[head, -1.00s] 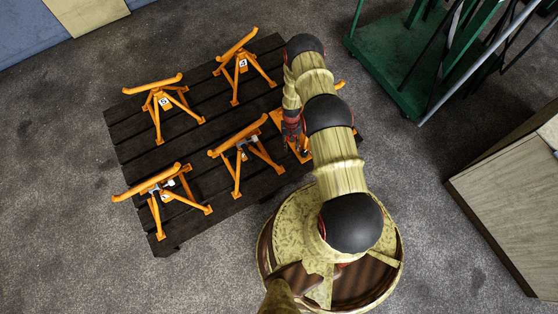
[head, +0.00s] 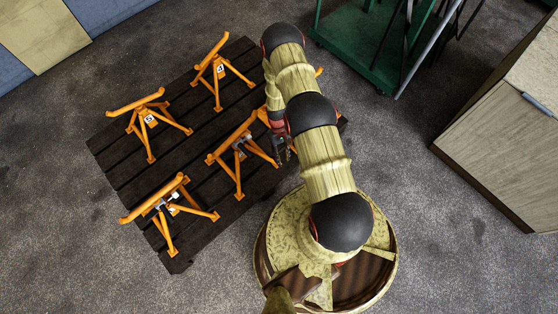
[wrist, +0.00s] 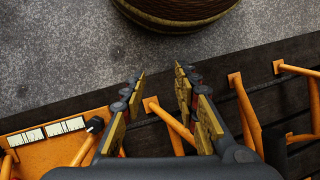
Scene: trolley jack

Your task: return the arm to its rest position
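My arm extends from my round base over the right side of a dark slatted pallet (head: 112,165). In the head view, my gripper (head: 283,150) hangs low beside the arm, near the pallet's right part. In the wrist view, my gripper (wrist: 161,73) has its two fingers apart, with nothing held between them. An orange leg (wrist: 168,122) shows beyond and between the fingers. I cannot tell how far below them it is. A stand on the pallet's right part is mostly hidden behind my arm.
Orange stands (head: 145,115), (head: 219,70), (head: 240,150) and (head: 165,205) stand on the pallet left of my arm. A green trolley (head: 350,45) is at upper right, a wooden cabinet (head: 490,150) at right. Grey carpet between my base and the cabinet is clear.

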